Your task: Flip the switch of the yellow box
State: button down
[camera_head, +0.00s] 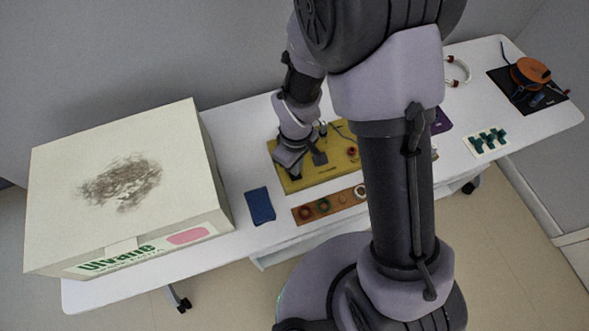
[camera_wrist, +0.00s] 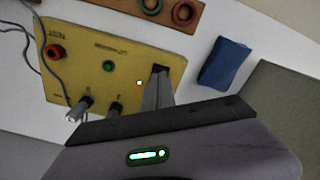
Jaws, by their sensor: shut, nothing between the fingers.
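The yellow box (camera_head: 342,166) lies on the white table, partly hidden by my arm. In the wrist view its yellow face (camera_wrist: 82,72) carries a red knob (camera_wrist: 54,52), a green round part (camera_wrist: 108,66), a small bright spot (camera_wrist: 139,82) and two plugs or posts (camera_wrist: 76,108) (camera_wrist: 115,107). My gripper (camera_wrist: 159,76) is shut and empty, its fingers over one end of the face. A dark part (camera_wrist: 160,68) shows at the fingertips; I cannot tell whether it is the switch or whether they touch. In the head view my gripper (camera_head: 287,165) is at the box's left end.
A large carton (camera_head: 110,170) stands at the left. A blue item (camera_head: 259,206) lies between it and the box. A brown strip with rings (camera_head: 318,208) lies in front. A black mat with an orange reel (camera_head: 530,72) is at the far right. Wires (camera_wrist: 40,40) cross the box.

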jog(key=shift+f+b, duration=0.8)
jog(key=shift+f, duration=0.1)
dwell(0.6)
notch_tip(320, 180, up, 7)
jog(key=p, duration=0.5)
jog(key=shift+p, duration=0.35)
